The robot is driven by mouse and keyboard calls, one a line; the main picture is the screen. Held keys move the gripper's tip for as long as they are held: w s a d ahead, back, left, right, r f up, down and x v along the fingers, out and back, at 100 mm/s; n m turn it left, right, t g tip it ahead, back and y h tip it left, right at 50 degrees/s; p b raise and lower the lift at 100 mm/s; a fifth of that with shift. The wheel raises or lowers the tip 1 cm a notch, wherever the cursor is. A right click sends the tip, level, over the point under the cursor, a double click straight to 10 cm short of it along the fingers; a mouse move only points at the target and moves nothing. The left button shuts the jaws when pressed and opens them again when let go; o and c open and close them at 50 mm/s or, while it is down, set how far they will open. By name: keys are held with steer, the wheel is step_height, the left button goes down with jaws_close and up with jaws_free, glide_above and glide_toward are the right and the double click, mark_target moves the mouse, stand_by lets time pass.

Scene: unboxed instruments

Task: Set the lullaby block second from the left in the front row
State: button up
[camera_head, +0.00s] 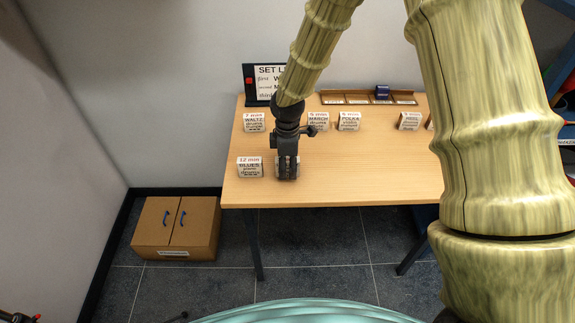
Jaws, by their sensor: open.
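A white block (297,171) stands near the table's front edge, just right of the "12 min" BLUES block (249,168), second from the left in the front row. Its label is covered by my gripper, so I cannot read whether it is the lullaby block. My gripper (287,173) points down at this block, with its fingers open in front of or around it. I cannot tell whether they touch it. No other block legibly reads lullaby.
The WALTZ block (254,123), MARCH block (318,121), POLKA block (349,121) and another block (409,121) stand farther back. A set-list sign (268,72) and wooden tray (335,99) are behind. The table's (370,175) front right is clear; my arm hides its right end.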

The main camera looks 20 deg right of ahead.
mark_target(288, 160)
step_height(288, 160, up, 12)
steer(key=shift+r+b, duration=0.15)
steer(key=shift+b, duration=0.45)
